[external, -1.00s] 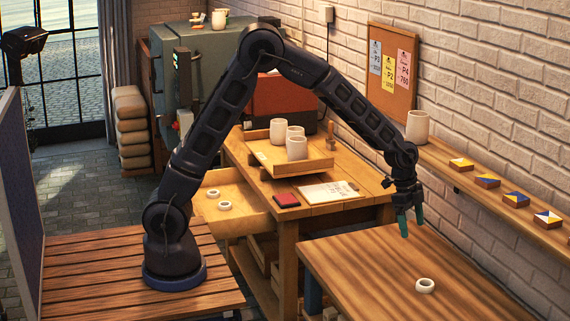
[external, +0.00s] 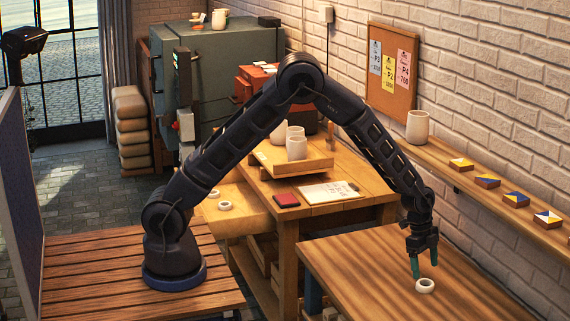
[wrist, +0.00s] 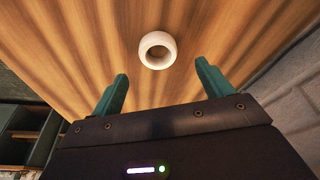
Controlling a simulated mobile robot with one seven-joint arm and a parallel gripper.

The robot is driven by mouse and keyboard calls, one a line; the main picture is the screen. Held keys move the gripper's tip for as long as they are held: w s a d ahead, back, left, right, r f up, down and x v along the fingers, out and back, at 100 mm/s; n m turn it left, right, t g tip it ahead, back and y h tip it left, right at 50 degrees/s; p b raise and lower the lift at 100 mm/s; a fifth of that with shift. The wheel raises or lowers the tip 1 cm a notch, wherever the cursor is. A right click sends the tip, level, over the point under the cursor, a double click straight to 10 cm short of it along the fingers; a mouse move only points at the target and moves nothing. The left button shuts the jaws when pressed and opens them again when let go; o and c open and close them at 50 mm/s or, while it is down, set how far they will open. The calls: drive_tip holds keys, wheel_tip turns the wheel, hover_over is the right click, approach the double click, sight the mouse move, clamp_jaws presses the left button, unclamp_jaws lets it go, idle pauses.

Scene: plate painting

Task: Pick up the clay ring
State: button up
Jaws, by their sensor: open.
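A white clay ring (external: 425,286) lies flat on the bare wooden table at the front right. My gripper (external: 424,271) is just above and behind it, pointing down, with its green fingers apart. In the wrist view the clay ring (wrist: 157,50) sits beyond the fingertips, roughly centred between them. The two fingers of my gripper (wrist: 160,72) are spread wide with nothing between them. Whether a fingertip touches the ring cannot be told from the external view.
Apart from the ring, the front table (external: 350,265) is clear. A workbench behind it holds a wooden tray (external: 305,166) with white cups, a dark red pad (external: 286,200) and a paper sheet (external: 328,192). Two more white rings (external: 225,205) lie left. A wall shelf (external: 470,180) runs along the right.

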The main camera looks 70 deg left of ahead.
sight(426, 283)
drive_tip(key=x, duration=0.5)
drive_tip(key=shift+s+a+f, duration=0.1)
drive_tip(key=shift+a, duration=0.05)
drive_tip(key=c, duration=1.1)
